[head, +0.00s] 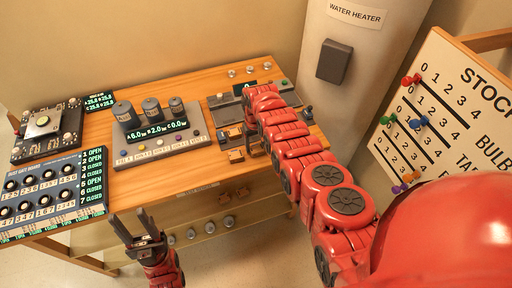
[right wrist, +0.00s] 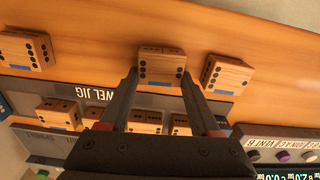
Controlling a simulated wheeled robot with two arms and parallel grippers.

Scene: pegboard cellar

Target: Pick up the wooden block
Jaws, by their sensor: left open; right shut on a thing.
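In the right wrist view, a wooden block (right wrist: 162,66) with dark dots and a blue stripe sits between the fingers of my right gripper (right wrist: 160,75), which is shut on it. Whether the block touches the bench under it I cannot tell. Similar blocks stand near it, one at the left (right wrist: 25,50) and one at the right (right wrist: 228,74), with several more behind on the jig. In the head view, small blocks (head: 236,156) show beside my right arm, which hides most of the right gripper. My left gripper (head: 130,225) is open and empty off the bench's front edge.
The wooden bench (head: 150,182) carries a grey dowel jig (head: 228,112), a console with dark cylinders (head: 158,140), a gate panel (head: 50,190) and a black device (head: 45,130). A water heater (head: 350,40) and a stock board (head: 440,110) stand at the right.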

